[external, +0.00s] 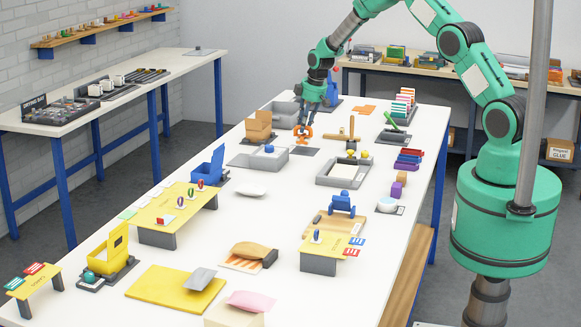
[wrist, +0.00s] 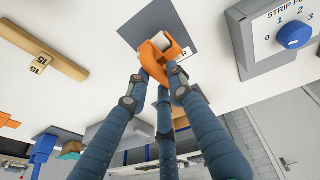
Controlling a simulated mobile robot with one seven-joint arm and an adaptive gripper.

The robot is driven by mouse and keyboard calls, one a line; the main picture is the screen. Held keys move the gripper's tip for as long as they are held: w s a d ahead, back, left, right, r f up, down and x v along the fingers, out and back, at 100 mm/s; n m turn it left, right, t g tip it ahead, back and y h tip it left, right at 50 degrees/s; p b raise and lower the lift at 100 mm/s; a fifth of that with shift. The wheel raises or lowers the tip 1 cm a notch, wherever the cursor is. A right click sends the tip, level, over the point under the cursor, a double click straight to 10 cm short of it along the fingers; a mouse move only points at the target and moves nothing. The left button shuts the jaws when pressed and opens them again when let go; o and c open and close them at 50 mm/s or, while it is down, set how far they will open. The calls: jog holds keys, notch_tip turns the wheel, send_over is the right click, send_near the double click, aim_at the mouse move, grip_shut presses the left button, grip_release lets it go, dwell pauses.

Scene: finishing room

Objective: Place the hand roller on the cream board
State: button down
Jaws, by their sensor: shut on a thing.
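My gripper (external: 304,124) has its fingers closed around the orange hand roller (external: 303,133), over the far middle of the long white table. In the wrist view my gripper (wrist: 158,85) holds the roller's orange frame (wrist: 152,62), with a pale cylinder at its far end. A dark grey mat (external: 303,151) lies beneath or just beyond the roller; I cannot tell if they touch. A pale cream block (external: 226,316) at the near edge, under a pink pad, may be the cream board; a tan board (external: 322,229) under a blue tool also shows.
A grey box with a blue knob (external: 261,160) stands close left of the mat. A grey tray (external: 326,180) and a wooden mallet-like piece (external: 341,136) are to the right. A blue bin (external: 208,166) and a yellow stand (external: 165,217) are on the nearer left.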

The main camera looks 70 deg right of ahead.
jog(key=s+a+r, duration=0.1)
jog(key=s+a, duration=0.3)
jog(key=s, duration=0.3)
jog(key=s+a+r, duration=0.1)
jog(key=s+a, duration=0.2)
jog(key=s, duration=0.4)
jog(key=shift+a+b, duration=0.35)
jog(key=shift+b, duration=0.05)
jog(key=shift+s, duration=0.1)
jog(key=s+a+r+n+b, duration=0.2)
jog(key=s+a+n+b, duration=0.1)
jog(key=s+a, duration=1.5)
jog(key=s, duration=0.4)
jog(key=shift+a+y, duration=0.15)
jog(key=shift+y, duration=0.25)
jog(key=shift+r, duration=0.1)
jog(key=w+d, duration=0.3)
jog(key=w, duration=0.4)
jog(key=w+d+f, duration=0.1)
jog(key=w+d, duration=0.2)
jog(key=w, duration=0.4)
jog(key=shift+w+f+p, duration=0.25)
jog(key=shift+w+p, duration=0.1)
